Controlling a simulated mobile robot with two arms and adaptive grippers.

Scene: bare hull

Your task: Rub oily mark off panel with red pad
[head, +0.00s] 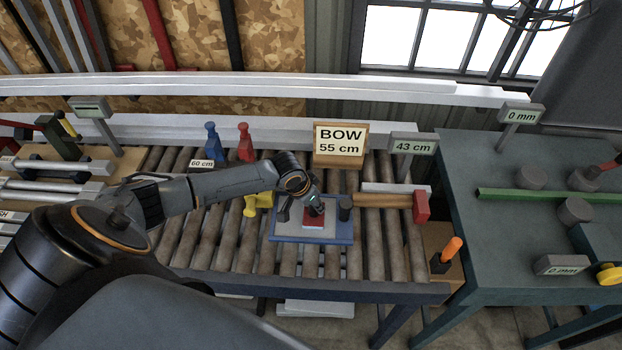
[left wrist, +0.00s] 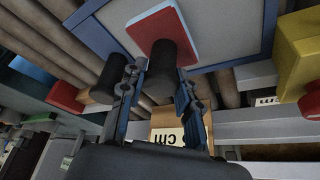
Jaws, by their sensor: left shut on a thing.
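The panel (head: 283,229) lies on the roller bench, a grey plate with a blue border; it fills the top of the left wrist view (left wrist: 225,30). The red pad (head: 314,223) is on the panel's grey face, right of its middle; its red face edge and pale layer also show in the left wrist view (left wrist: 180,50). My left gripper (left wrist: 160,75) is shut on the pad's black knob, and it shows from above in the head view (head: 314,204). I cannot make out an oily mark; the pad and my gripper hide part of the plate. My right gripper is not in view.
A yellow clamp (head: 251,204) stands at the left edge. The BOW sign (head: 340,143) stands behind. A green-grey table (head: 480,235) adjoins on the right.

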